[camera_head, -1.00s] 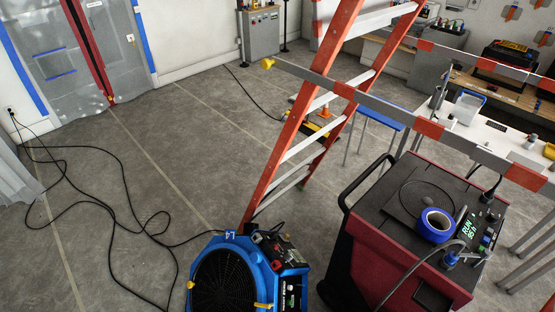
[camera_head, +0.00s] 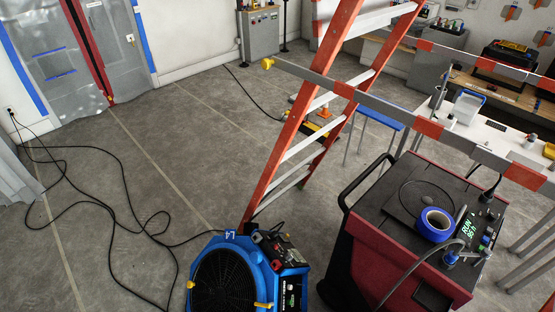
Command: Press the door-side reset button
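A plastic-covered door (camera_head: 75,50) with red zipper strips and blue tape stands at the upper left. A small white wall plate (camera_head: 130,38) is to the right of the red strips. A wall outlet (camera_head: 10,113) with a black cord plugged in is at the far left edge. A grey control box (camera_head: 260,36) with small coloured buttons stands against the back wall, right of the door. I cannot tell from these views which of these carries the reset button. Neither of my grippers is in view.
A red ladder (camera_head: 315,120) and a red-and-white barrier rail (camera_head: 390,112) cross the middle. A blue fan (camera_head: 228,275) and a dark red dehumidifier (camera_head: 385,240) stand in front. A black cord (camera_head: 110,222) lies looped on the left floor. The centre-left floor is mostly clear.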

